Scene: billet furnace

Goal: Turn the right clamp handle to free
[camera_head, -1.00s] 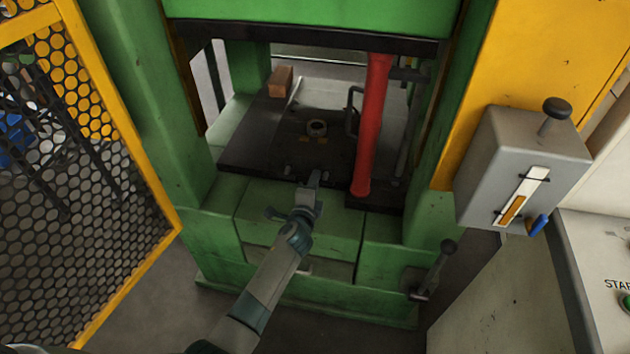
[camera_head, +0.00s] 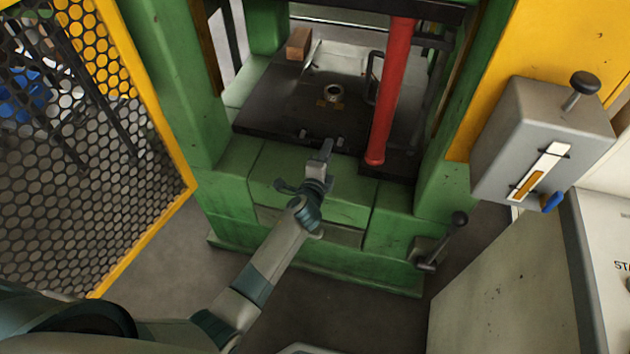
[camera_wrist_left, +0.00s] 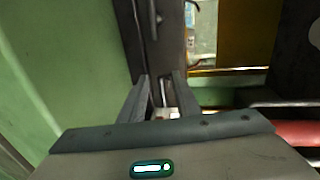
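The dark press plate (camera_head: 270,112) has two small grey clamp fittings on its front edge, a left one (camera_head: 302,133) and a right one (camera_head: 340,140). They are too small to show how their handles are turned. My left gripper (camera_head: 325,150) is at the plate's front edge, just left of the right fitting. In the left wrist view, my left gripper's fingers (camera_wrist_left: 162,85) stand apart, with a narrow grey metal piece (camera_wrist_left: 166,92) showing between them. I cannot tell whether they touch it. My right gripper is not in view.
A red column (camera_head: 391,95) stands right of the gripper, with a bent dark handle (camera_head: 372,75) beside it. A ball-topped lever (camera_head: 445,240) is low on the right. Yellow mesh guard (camera_head: 150,150) is left; a grey control box (camera_head: 540,140) is right.

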